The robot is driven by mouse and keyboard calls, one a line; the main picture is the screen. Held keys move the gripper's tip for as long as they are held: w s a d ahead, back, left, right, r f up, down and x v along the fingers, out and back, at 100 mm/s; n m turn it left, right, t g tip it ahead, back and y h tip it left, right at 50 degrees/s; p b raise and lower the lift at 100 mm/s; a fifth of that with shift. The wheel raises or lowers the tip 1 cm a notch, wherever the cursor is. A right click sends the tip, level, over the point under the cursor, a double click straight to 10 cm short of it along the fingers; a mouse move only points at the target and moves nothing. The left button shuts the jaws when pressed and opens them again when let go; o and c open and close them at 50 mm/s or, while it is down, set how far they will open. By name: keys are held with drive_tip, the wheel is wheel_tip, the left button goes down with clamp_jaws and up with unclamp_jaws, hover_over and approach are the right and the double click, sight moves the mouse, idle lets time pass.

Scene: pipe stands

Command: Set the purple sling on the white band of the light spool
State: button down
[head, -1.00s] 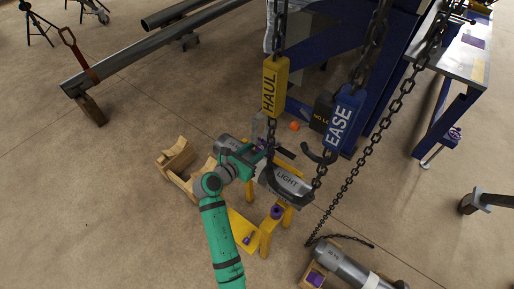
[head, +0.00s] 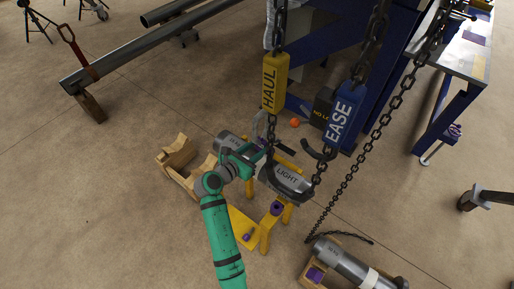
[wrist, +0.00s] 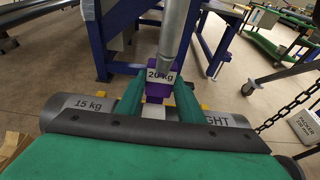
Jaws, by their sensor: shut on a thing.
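The light spool (head: 290,180) is a grey cylinder lettered LIGHT, lying on a yellow stand (head: 267,232). In the wrist view, the spool (wrist: 83,102) lies crosswise with a "15 kg" mark, and its white band (wrist: 153,111) shows at the middle. My gripper (wrist: 158,92) is shut on the purple sling (wrist: 158,90), which carries a "20 kg" label and has a grey upright part above it. The sling appears just above or beyond the white band; I cannot tell if they touch. In the head view, my gripper (head: 258,153) is beside the spool, partly hidden.
The yellow HAUL tag (head: 275,83) and blue EASE tag (head: 340,115) hang on chains close to the spool. A wooden cradle (head: 176,158) stands at left. Another grey spool (head: 345,262) lies at lower right.

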drive_tip(key=shift+f, duration=2.65)
drive_tip(key=c, duration=1.6)
unclamp_jaws()
drive_tip(key=o, duration=0.4)
drive_tip(key=o, duration=0.6)
drive_tip(key=shift+c, duration=0.2)
drive_tip(key=s+a, duration=0.5)
drive_tip(key=s, duration=0.2)
idle(0.4)
